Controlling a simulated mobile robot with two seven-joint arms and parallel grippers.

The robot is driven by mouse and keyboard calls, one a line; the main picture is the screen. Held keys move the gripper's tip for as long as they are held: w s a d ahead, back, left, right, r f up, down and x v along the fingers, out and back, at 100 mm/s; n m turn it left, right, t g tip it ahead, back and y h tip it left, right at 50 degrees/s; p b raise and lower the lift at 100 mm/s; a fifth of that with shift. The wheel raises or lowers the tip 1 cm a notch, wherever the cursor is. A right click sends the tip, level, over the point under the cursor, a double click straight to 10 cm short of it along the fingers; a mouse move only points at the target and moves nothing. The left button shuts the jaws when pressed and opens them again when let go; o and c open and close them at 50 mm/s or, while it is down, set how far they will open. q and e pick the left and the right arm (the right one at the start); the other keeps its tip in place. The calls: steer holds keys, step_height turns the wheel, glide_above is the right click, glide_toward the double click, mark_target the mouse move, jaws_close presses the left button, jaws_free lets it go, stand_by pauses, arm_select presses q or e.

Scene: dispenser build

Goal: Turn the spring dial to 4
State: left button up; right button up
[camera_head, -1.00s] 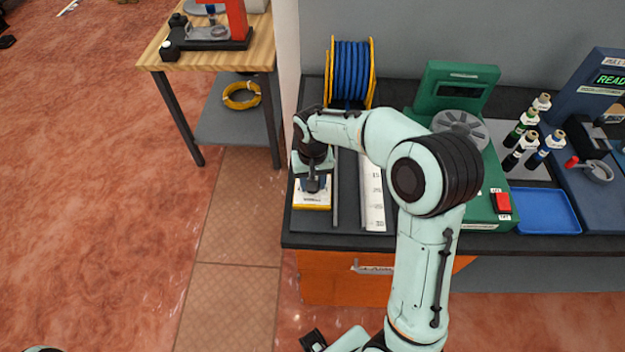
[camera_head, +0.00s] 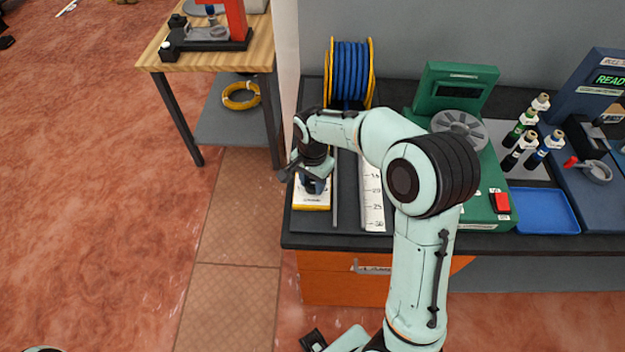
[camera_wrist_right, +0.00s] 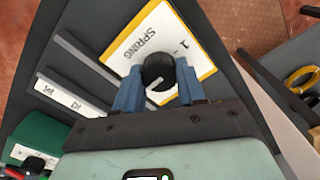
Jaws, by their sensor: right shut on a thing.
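The spring dial is a black round knob (camera_wrist_right: 158,72) with a white pointer line, on a white card with a yellow edge marked SPRING (camera_wrist_right: 140,40). In the wrist view the pointer line slants to the lower left. A few marks show on the card right of the knob; the other numbers are hidden or unreadable. My right gripper (camera_wrist_right: 159,84) has its blue fingers on both sides of the knob, shut on it. In the head view my right gripper (camera_head: 313,184) is over the card (camera_head: 312,198) and hides the knob. My left gripper is not in view.
A blue wire spool (camera_head: 350,70) stands behind the dial. A ruled white strip (camera_head: 372,200) lies right of it. The green machine (camera_head: 480,180) with a red switch (camera_head: 501,203) and a blue tray (camera_head: 547,212) are further right. The bench's left edge is close to the card.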

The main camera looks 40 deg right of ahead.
mark_target(313, 183)
steer(key=shift+m, duration=0.3)
steer(key=o, duration=1.1)
steer(key=shift+c, duration=0.2)
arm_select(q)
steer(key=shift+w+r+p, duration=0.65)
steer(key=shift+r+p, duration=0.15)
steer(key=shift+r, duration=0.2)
arm_select(e)
step_height(313, 183, up, 14)
steer(key=shift+f, duration=0.25)
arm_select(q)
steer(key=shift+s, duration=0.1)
arm_select(e)
steer(key=shift+f, duration=0.1)
